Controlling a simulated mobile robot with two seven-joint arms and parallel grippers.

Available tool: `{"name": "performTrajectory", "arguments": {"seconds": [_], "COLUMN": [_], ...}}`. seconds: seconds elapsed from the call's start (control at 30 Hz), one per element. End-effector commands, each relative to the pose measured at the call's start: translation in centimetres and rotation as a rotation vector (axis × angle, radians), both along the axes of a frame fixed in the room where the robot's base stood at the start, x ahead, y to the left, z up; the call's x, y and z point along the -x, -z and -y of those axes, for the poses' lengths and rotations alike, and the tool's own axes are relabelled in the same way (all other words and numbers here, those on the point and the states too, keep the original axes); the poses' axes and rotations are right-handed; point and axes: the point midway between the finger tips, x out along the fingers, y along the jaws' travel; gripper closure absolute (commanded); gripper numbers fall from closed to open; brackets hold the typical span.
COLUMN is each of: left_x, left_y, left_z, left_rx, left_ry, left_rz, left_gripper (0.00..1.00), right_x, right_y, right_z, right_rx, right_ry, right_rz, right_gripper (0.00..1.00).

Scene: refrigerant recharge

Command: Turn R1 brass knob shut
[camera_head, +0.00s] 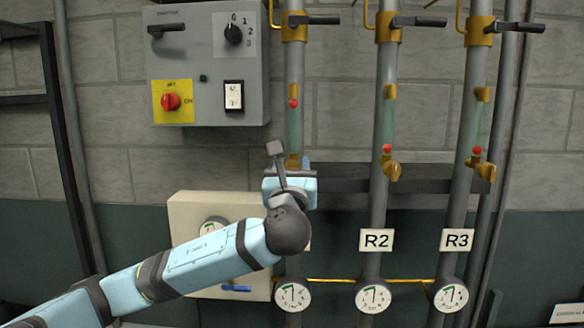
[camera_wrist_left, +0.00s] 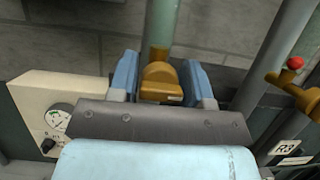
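The R1 brass knob (camera_wrist_left: 162,82) is on the lower end of the left pipe's sight tube (camera_head: 294,125), which holds a red ball (camera_head: 293,103). My left gripper (camera_head: 290,182) is at this knob; in the head view the gripper and wrist hide most of it. In the left wrist view the two blue fingers of my left gripper (camera_wrist_left: 165,85) stand on either side of the knob, very close to it. I cannot tell whether they press on it. My right gripper is in neither view.
Similar brass knobs sit on the R2 pipe (camera_head: 391,170) and R3 pipe (camera_head: 483,168). A dark horizontal rail (camera_head: 345,180) runs behind the pipes. Gauges (camera_head: 373,296) sit below. A grey switch box (camera_head: 207,65) and a cream box (camera_head: 185,215) are on the left.

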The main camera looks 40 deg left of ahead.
Motion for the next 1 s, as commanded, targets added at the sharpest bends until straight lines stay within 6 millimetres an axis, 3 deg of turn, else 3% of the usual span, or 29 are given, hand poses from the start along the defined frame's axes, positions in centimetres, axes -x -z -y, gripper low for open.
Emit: {"name": "performTrajectory", "arguments": {"seconds": [0.03, 0.1, 0.13, 0.57, 1.0], "left_x": [0.0, 0.0, 0.0, 0.0, 0.1], "left_y": [0.0, 0.0, 0.0, 0.2, 0.2], "left_z": [0.0, 0.0, 0.0, 0.0, -0.1], "left_rx": [0.000, 0.000, 0.000, 0.074, 0.391], "left_ry": [0.000, 0.000, 0.000, 0.000, 0.000], "left_rz": [0.000, 0.000, 0.000, 0.044, 0.237], "left_gripper": [0.67, 0.83, 0.86, 0.86, 0.86], "right_x": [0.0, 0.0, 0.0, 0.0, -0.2], "right_y": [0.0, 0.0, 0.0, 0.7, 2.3], "right_z": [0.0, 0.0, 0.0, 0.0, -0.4], "right_rx": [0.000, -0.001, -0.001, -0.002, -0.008], "right_ry": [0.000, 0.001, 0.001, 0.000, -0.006], "right_rz": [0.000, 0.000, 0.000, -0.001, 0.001], "right_gripper": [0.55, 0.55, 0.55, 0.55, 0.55]}}
